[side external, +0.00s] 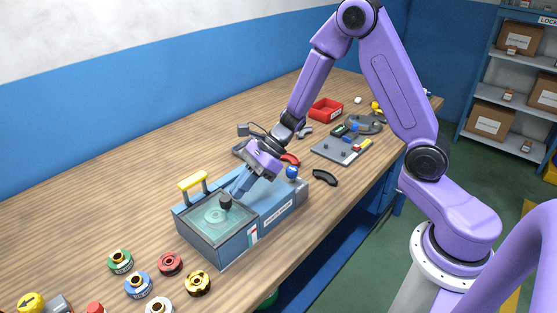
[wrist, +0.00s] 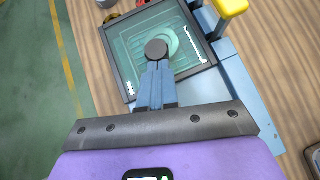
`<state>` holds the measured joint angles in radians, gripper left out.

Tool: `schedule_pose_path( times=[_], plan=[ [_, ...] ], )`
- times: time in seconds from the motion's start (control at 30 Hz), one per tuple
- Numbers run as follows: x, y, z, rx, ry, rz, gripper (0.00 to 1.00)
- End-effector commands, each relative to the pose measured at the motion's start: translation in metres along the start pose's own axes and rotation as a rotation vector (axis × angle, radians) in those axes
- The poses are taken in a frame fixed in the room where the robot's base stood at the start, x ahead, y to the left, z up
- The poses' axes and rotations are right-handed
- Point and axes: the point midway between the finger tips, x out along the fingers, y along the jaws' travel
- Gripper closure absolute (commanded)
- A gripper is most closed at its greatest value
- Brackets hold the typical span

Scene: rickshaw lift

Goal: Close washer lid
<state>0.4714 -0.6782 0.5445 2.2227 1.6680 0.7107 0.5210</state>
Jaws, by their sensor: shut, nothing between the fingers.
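The washer (side external: 272,222) is a blue-grey box at the table's front edge. Its clear greenish lid (side external: 205,222) lies about flat over the left part, with a round disc visible beneath; the dark-framed lid also shows in the wrist view (wrist: 133,45). A yellow handle (side external: 192,181) stands at the washer's back left, and at the upper right in the wrist view (wrist: 231,7). My gripper (side external: 232,197) is shut and empty, pointing down over the lid. A round black knob-like piece (wrist: 156,49) is at its fingertips; I cannot tell whether they touch it.
Several coloured ringed parts (side external: 138,285) lie left of the washer. The table behind the washer is mostly clear.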

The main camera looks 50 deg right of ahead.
Motion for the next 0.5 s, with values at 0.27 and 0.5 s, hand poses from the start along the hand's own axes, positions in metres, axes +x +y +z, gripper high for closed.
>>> schedule_pose_path(
  times=[0.27,0.5],
  plan=[
    [-0.019,0.001,-0.017,-0.001,-0.004,0.003,1.00],
    [-0.066,-0.001,-0.026,-0.005,-0.004,-0.006,1.00]
  ],
)
